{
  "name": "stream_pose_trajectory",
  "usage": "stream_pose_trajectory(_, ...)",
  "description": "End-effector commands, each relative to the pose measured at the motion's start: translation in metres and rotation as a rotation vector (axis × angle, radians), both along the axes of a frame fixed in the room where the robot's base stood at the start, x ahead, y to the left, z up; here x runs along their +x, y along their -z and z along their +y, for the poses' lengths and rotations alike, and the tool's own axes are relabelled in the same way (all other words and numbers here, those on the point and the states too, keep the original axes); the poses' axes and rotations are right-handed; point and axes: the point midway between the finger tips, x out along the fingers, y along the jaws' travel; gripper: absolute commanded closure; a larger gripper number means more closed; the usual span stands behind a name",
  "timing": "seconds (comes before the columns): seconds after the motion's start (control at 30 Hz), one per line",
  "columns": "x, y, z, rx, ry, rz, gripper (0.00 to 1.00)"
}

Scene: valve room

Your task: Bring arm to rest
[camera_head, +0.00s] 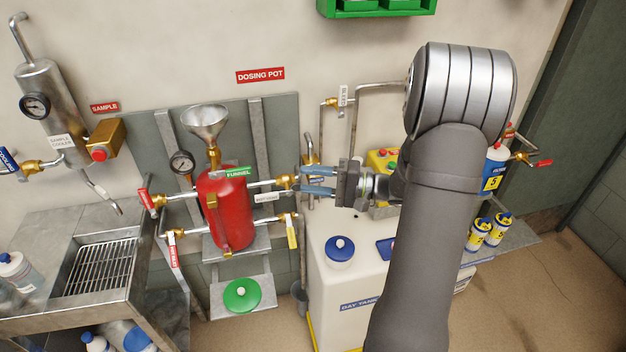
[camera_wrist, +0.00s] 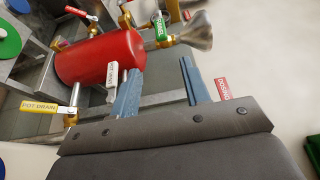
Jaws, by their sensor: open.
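My gripper (camera_head: 318,181) is near the middle of the head view, pointing left with its two blue fingers apart and nothing between them. It is just right of the red dosing pot (camera_head: 228,210), close to the brass valve (camera_head: 285,182) on the pot's upper right pipe. In the wrist view my gripper (camera_wrist: 163,88) is also open and empty, with the red pot (camera_wrist: 98,60) beyond it. One finger overlaps the white-tagged valve handle (camera_wrist: 112,75); I cannot tell whether they touch. My arm reaches up from the bottom right and bends down to the wrist.
A funnel (camera_head: 206,125) tops the pot. The white day tank (camera_head: 345,285) stands below my gripper. A sink bench (camera_head: 60,250) is at left. A bottle shelf (camera_head: 510,240) is behind my arm. A green box (camera_head: 375,8) hangs above.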

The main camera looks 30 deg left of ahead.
Motion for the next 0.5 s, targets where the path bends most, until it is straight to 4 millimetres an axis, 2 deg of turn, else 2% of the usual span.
stream_pose_trajectory(0.5,-0.0020,-0.0001,0.0053,0.000,0.000,0.000,0.57)
